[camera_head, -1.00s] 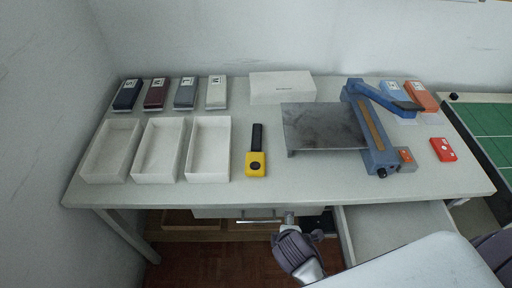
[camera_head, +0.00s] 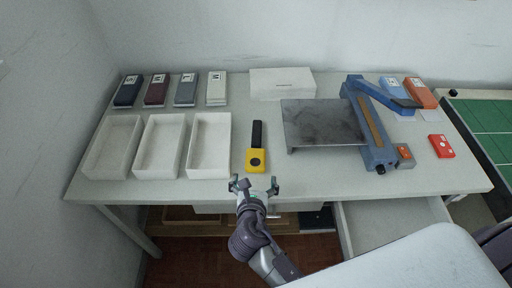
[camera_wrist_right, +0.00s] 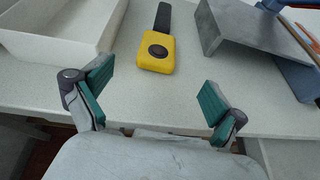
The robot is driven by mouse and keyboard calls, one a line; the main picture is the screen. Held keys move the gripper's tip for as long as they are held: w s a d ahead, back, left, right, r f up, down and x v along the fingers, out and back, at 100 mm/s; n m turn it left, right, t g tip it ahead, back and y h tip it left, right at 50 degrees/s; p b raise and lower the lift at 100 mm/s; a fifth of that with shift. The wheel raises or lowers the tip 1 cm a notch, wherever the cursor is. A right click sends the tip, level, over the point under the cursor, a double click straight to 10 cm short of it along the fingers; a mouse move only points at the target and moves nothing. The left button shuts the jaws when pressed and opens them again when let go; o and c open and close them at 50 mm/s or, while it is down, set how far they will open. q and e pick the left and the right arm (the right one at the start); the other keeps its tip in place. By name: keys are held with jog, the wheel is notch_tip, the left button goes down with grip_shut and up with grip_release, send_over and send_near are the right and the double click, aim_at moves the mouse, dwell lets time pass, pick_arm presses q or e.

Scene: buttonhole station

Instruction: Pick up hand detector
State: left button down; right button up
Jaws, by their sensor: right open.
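The hand detector (camera_head: 256,159) lies flat on the table, with a yellow body toward the front edge and a black handle pointing to the back. It also shows in the right wrist view (camera_wrist_right: 157,52), ahead of the fingers and a little left of the middle. My right gripper (camera_head: 255,186) is open and empty at the table's front edge, just in front of the detector and apart from it. Its two green-padded fingers show spread in the right wrist view (camera_wrist_right: 157,95). My left gripper is not in view.
Three white open trays (camera_head: 209,174) stand left of the detector. A metal plate (camera_head: 322,125) and a blue lever tool (camera_head: 372,135) stand to its right. Several coloured blocks and a white box (camera_head: 282,84) line the back. A drawer (camera_head: 392,222) is open at the front right.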

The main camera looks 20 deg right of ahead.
aim_at(256, 149)
jog(key=shift+w, duration=0.4)
jog(key=x, duration=1.3)
jog(key=shift+w, duration=0.15)
jog(key=shift+r, duration=0.1)
jog(key=c, duration=1.4)
jog(key=shift+d+r, duration=0.1)
jog(key=shift+r, duration=0.45)
notch_tip(256, 149, up, 3)
jog(key=shift+r+p, duration=0.1)
jog(key=shift+p, duration=0.45)
jog(key=shift+s+d+r+p, duration=0.2)
jog(key=shift+s+d+r, duration=1)
jog(key=shift+d, duration=0.35)
jog(key=shift+s+d+r+p, duration=0.15)
jog(key=shift+s+d+r, duration=0.85)
jog(key=shift+s+d, duration=0.4)
jog(key=shift+s+d+r+p, duration=0.2)
jog(key=shift+s+d+r, duration=0.9)
jog(key=shift+d, duration=0.55)
